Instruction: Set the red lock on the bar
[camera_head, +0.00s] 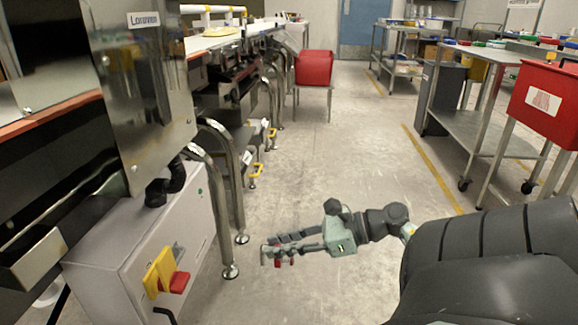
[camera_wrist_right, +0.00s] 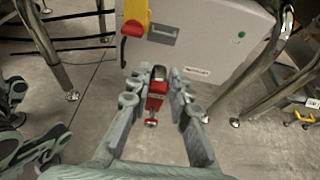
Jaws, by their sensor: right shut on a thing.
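My right gripper (camera_head: 272,250) is shut on the red lock (camera_head: 284,262), holding it in the air above the floor. In the right wrist view the red lock (camera_wrist_right: 155,97) sits between the two fingers (camera_wrist_right: 160,85), its dark shackle pointing away towards the grey cabinet. A small metal piece shows at its near end. The cabinet (camera_head: 95,245) carries a yellow plate (camera_head: 158,272) with a red handle (camera_head: 180,283). The lock is apart from the cabinet. I cannot tell which part is the bar. Grey-green linked parts at the wrist view's left edge may be my left gripper (camera_wrist_right: 30,145).
Bent steel tube legs (camera_head: 228,190) stand beside the cabinet, near the right gripper. A red bin (camera_head: 314,68) stands on a stand further back. A steel cart (camera_head: 470,125) and a red box (camera_head: 545,100) are at right. The middle floor is clear.

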